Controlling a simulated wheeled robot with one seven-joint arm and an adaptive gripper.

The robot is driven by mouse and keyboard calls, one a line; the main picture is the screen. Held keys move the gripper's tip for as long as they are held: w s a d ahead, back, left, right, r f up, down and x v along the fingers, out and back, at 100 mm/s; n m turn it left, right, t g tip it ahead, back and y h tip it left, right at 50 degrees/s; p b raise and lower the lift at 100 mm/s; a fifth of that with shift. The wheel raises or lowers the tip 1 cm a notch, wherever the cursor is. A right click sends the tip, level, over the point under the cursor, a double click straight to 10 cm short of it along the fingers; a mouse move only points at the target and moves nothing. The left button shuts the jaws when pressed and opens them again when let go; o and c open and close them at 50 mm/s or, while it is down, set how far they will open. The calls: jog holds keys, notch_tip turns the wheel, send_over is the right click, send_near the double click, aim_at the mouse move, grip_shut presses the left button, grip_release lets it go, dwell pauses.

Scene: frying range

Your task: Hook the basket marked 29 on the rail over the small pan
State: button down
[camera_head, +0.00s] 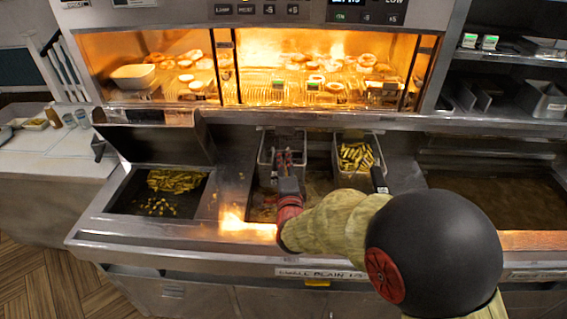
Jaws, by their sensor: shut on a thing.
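Two wire baskets are at the back of the middle fryer pan, side by side. The left basket (265,160) is partly hidden behind my gripper (285,165). My gripper is shut at its front, seemingly on its handle, which the fingers hide. The right basket (340,178) holds yellow-green fried pieces and has a black handle (379,180) pointing forward. I cannot read a 29 on either basket. The middle pan (262,208) holds brownish oil, and a label on the front edge below reads something like "small plain". The rail is hard to make out, so I cannot tell whether the left basket is hooked.
A left pan (130,190) holds fried pieces, with a raised metal lid (165,137) behind it. A wide oil pan (500,200) lies right. A lit warming cabinet (260,98) with food stands above the back ledge. My arm covers the front right of the middle pan.

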jog(key=shift+f, duration=0.15)
jog(key=c, duration=1.6)
grip_release()
jog(key=shift+f, duration=0.1)
jog(key=s, duration=0.4)
jog(key=s+d, duration=0.1)
jog(key=s, duration=0.6)
jog(key=shift+s+d, duration=0.2)
jog(key=shift+s, duration=0.2)
jog(key=shift+r, duration=0.2)
